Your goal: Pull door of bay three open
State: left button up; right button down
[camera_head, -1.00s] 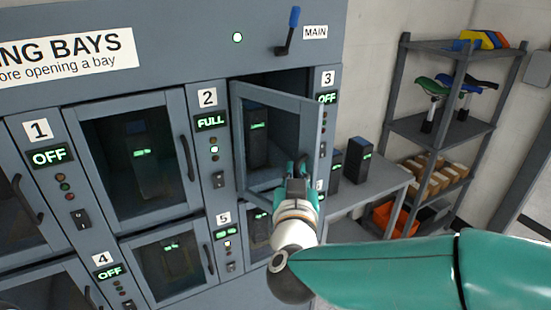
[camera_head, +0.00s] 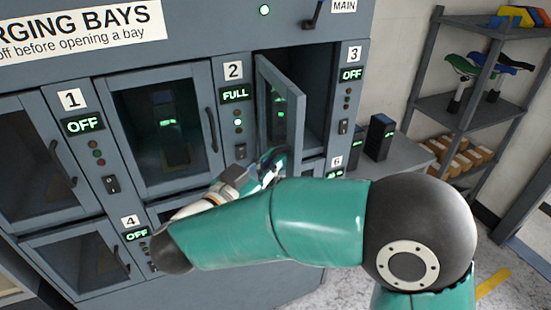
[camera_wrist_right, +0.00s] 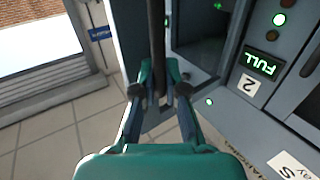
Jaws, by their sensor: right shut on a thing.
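The door of bay three (camera_head: 299,118) is a grey framed door with a glass pane. It stands swung out from the cabinet on its left side, with the dark bay interior (camera_head: 318,80) showing to its right. My right gripper (camera_head: 268,162) is at the lower part of this door. In the right wrist view its fingers (camera_wrist_right: 159,92) are closed around a dark upright bar (camera_wrist_right: 158,45), which I take for the door's handle; the exact contact is hard to see. A dark unit with green lights shows through the glass. My left gripper is out of view.
Bay three's panel (camera_head: 350,75) reads OFF; bay two's display (camera_head: 235,95) reads FULL and its door (camera_head: 164,120) is shut. My right arm covers bay five. A side table (camera_head: 405,155) with dark units and a shelf rack (camera_head: 425,60) stand at the right.

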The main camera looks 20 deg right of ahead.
jog(key=shift+r, duration=0.1)
jog(key=c, duration=1.2)
grip_release()
jog(key=shift+w, duration=0.15)
jog(key=shift+a, duration=0.1)
jog(key=v, duration=1.2)
